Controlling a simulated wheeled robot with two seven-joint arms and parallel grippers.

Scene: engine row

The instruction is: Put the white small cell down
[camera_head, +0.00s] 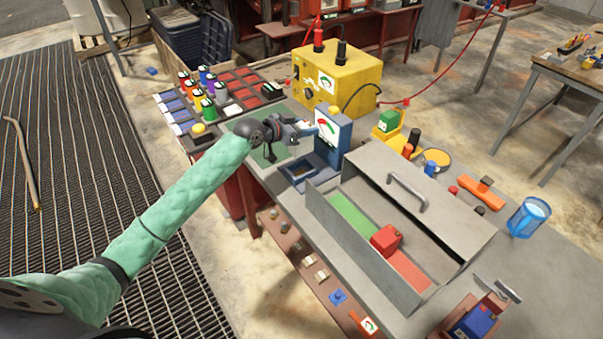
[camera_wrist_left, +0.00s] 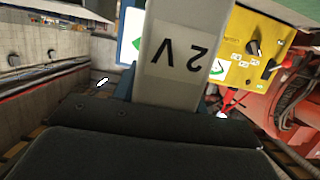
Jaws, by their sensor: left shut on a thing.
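A white cell marked "2 V" (camera_wrist_left: 178,62) fills the middle of the left wrist view, its label upside down. My left gripper (camera_head: 306,130) is shut on it; its dark fingers cross the lower part of the wrist view. In the head view the gripper is just left of the blue tester with a dial (camera_head: 333,135), above its dark tray (camera_head: 300,168). The cell is mostly hidden there, and I cannot tell whether it touches anything. My right gripper is not clearly visible.
A yellow box with knobs (camera_head: 340,75) stands behind the tester. Coloured cells (camera_head: 204,85) stand near a red-and-blue slotted board (camera_head: 235,82) on the left. A grey open case (camera_head: 440,190) holds a red block (camera_head: 386,239). A blue mug (camera_head: 528,217) stands right.

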